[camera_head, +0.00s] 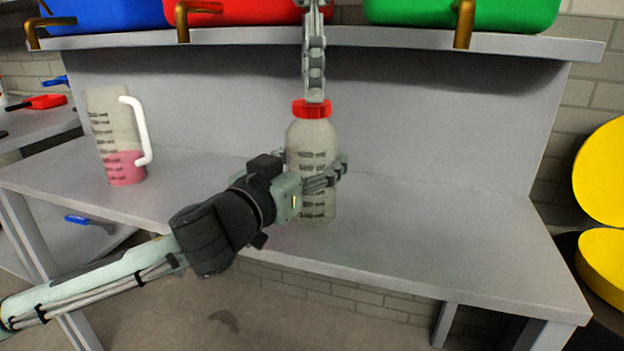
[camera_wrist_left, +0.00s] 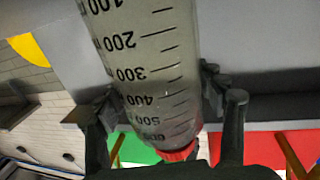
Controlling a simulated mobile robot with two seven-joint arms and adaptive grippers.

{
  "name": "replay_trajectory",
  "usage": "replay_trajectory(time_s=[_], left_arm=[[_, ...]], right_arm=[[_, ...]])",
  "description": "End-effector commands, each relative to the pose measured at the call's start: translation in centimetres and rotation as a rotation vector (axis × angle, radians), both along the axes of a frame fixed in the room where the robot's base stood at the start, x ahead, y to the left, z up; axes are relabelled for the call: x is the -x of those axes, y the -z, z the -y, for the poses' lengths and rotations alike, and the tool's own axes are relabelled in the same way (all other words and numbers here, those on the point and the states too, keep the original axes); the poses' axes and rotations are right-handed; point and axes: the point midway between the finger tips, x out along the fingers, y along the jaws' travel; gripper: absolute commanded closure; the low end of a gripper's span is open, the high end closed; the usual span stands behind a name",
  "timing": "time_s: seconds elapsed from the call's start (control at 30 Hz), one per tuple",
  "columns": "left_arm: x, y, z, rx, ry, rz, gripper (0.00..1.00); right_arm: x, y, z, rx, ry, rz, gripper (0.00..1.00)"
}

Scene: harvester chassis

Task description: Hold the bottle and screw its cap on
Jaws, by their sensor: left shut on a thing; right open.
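The clear bottle (camera_head: 312,145) stands upright at the workbench, with dark measuring marks on its side. It fills the middle of the left wrist view (camera_wrist_left: 155,70). My left gripper (camera_head: 322,179) is shut on the bottle's body, with a finger on either side. The red cap (camera_head: 312,109) sits at the top of the bottle; it also shows in the left wrist view (camera_wrist_left: 180,153). How tightly it is seated cannot be told. My right gripper (camera_head: 314,94) points down from above, open, with its fingertips at the cap's top. Whether they touch it is unclear.
The grey workbench (camera_head: 420,225) is clear right of the bottle. A measuring jug (camera_head: 113,125) with pink liquid stands at the left. Above, a shelf (camera_head: 400,40) holds blue, red and green bins (camera_head: 460,12). Yellow round objects (camera_head: 603,180) are at the far right.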

Motion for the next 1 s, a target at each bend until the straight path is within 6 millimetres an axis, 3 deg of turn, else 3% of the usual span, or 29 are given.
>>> replay_trajectory(time_s=[0.2,0.53,0.63,0.77,1.0], left_arm=[[0.0,0.0,0.0,0.000,0.000,0.000,1.00],[0.0,0.0,0.0,0.000,0.000,0.000,1.00],[0.0,0.0,0.0,0.000,0.000,0.000,1.00],[0.0,0.0,0.0,0.000,0.000,-0.001,1.00],[0.0,0.0,0.0,0.000,0.000,-0.001,1.00]], right_arm=[[0.0,-2.2,0.0,-0.001,0.000,-0.001,0.32],[0.0,-2.5,0.0,0.000,-0.001,0.000,0.35],[0.0,-2.7,-0.8,-0.012,-0.017,0.023,0.35],[-0.2,-3.7,-4.1,-0.061,-0.081,0.121,0.35],[1.2,-7.9,-14.5,-0.240,-0.288,0.401,0.35]])
